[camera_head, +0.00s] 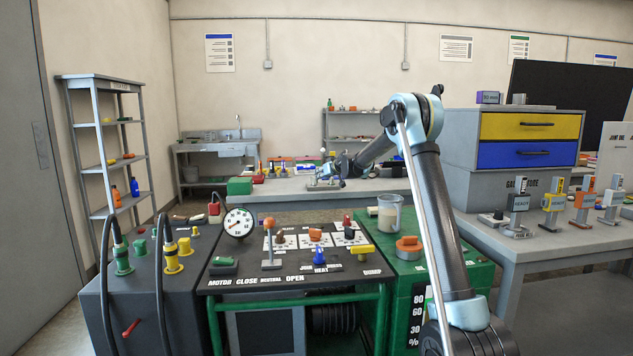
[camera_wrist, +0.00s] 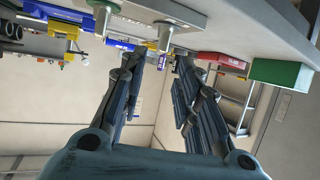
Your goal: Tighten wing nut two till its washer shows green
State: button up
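My gripper (camera_wrist: 161,66) is open in the wrist view, its two dark fingers apart with nothing clearly held between them. In the head view my arm reaches over the far bench, and the gripper end is small there. A grey metal fixture (camera_wrist: 165,12) crosses the top of the wrist view, with a pale post (camera_wrist: 165,36) just beyond the fingertips and another post (camera_wrist: 103,20) to its left. The fixture also shows small on the far bench in the head view (camera_head: 323,185). I cannot tell which post carries wing nut two.
A green block (camera_wrist: 280,73) and a red box (camera_wrist: 221,62) sit right of the fixture in the wrist view. The fusion cart (camera_head: 230,284) stands in front in the head view. The sink (camera_head: 235,150) is behind.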

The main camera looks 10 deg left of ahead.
aim_at(314, 178)
jog(key=shift+x, duration=4.8)
grip_shut()
